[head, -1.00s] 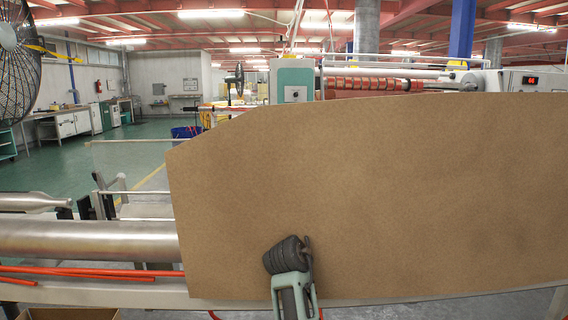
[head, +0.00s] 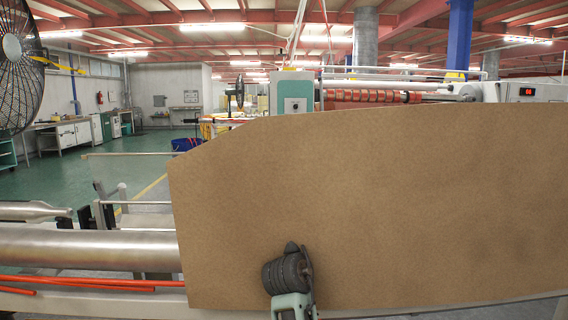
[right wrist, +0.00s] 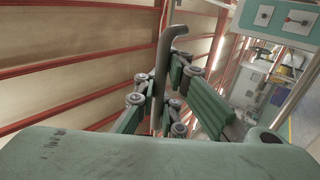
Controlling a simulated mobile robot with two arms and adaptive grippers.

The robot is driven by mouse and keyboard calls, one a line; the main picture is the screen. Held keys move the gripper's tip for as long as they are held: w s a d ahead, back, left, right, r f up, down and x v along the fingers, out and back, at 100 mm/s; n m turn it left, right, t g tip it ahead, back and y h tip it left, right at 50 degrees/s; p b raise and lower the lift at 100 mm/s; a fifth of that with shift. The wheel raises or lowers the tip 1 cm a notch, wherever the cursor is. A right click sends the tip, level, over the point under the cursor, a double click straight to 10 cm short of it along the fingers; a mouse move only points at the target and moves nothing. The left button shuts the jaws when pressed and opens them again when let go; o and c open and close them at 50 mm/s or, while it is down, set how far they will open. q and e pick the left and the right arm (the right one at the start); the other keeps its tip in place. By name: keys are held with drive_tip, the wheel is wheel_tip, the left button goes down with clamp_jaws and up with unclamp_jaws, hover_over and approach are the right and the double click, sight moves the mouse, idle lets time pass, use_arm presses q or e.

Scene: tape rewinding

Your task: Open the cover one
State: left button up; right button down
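A large brown panel (head: 380,200) fills the centre and right of the head view; it may be the cover, but I see no label on it. My right gripper (head: 287,268) is in front of its lower part, its fingers pointing up. In the right wrist view my right gripper (right wrist: 168,100) has its green finger pads apart. A grey bent bar (right wrist: 164,75), like a handle, stands between them, nearer the left finger. I cannot tell whether the bar is touched. Where the bar joins the panel is hidden. My left gripper is not in view.
A metal roller (head: 85,250) and orange rods (head: 90,283) lie to the left of the panel. A control box (head: 293,92) and a red-striped roll (head: 365,96) are behind it. A black fan (head: 18,70) is at upper left. Green floor (head: 100,160) is open behind.

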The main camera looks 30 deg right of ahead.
drive_tip(key=shift+w+f, duration=0.1)
drive_tip(key=shift+f, duration=0.4)
drive_tip(key=c, duration=2.1)
unclamp_jaws()
drive_tip(key=shift+r, duration=0.2)
drive_tip(key=s+a, duration=0.2)
drive_tip(key=s, duration=0.2)
drive_tip(key=s+a+f, duration=0.1)
drive_tip(key=s+a, duration=0.2)
drive_tip(key=s, duration=0.1)
drive_tip(key=s+a+f, duration=0.1)
drive_tip(key=s+a, duration=0.1)
drive_tip(key=s, duration=0.2)
drive_tip(key=shift+s+a, duration=0.2)
drive_tip(key=shift+a, duration=0.05)
